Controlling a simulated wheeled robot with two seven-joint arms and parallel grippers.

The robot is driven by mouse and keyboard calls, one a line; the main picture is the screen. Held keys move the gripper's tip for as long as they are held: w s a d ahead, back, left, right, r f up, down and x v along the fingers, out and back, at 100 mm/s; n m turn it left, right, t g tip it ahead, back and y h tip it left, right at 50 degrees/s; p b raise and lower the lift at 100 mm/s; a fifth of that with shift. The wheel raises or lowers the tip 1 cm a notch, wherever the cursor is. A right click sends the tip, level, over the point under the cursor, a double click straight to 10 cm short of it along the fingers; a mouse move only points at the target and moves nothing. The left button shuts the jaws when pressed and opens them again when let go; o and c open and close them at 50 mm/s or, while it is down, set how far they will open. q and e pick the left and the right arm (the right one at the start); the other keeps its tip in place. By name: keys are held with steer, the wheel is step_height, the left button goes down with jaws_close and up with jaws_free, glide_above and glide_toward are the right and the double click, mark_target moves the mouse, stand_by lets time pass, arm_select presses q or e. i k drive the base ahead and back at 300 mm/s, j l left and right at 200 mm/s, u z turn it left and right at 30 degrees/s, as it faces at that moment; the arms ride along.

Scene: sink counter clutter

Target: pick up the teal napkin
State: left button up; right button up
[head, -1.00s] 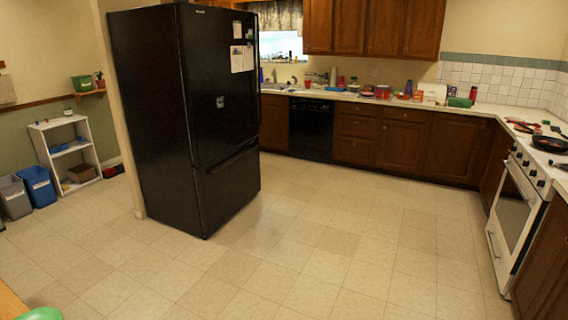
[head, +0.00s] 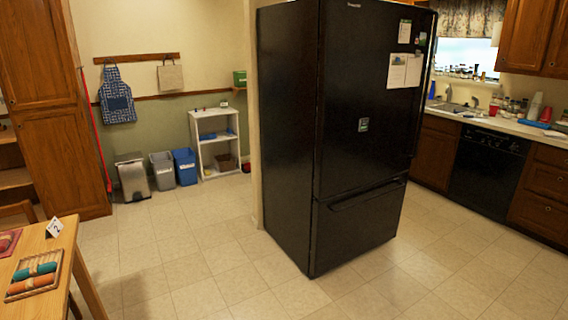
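A rolled teal napkin (head: 34,271) lies in a shallow wooden tray (head: 9,295) at the lower left of the head view. A rolled orange napkin (head: 30,284) lies beside it in the same tray, on the nearer side. The tray sits on a light wooden table (head: 66,237). Neither of my grippers shows in the head view.
A white card with a 2 (head: 54,227) stands on the table, near a red item (head: 8,241) at the left edge. A black refrigerator (head: 340,140) stands in the middle. Bins (head: 161,171) and a white shelf (head: 212,143) line the back wall. The tiled floor between is clear.

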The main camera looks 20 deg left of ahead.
mark_target(36, 270)
steer(key=i+j+u, duration=0.2)
steer(key=i+u, duration=0.25)
steer(key=i+j+u, duration=0.1)
steer(key=i+u, duration=0.35)
steer(key=i+l+u, duration=0.1)
steer(key=i+u, duration=0.35)
steer(key=i+l+u, duration=0.25)
steer(key=i+u, duration=0.2)
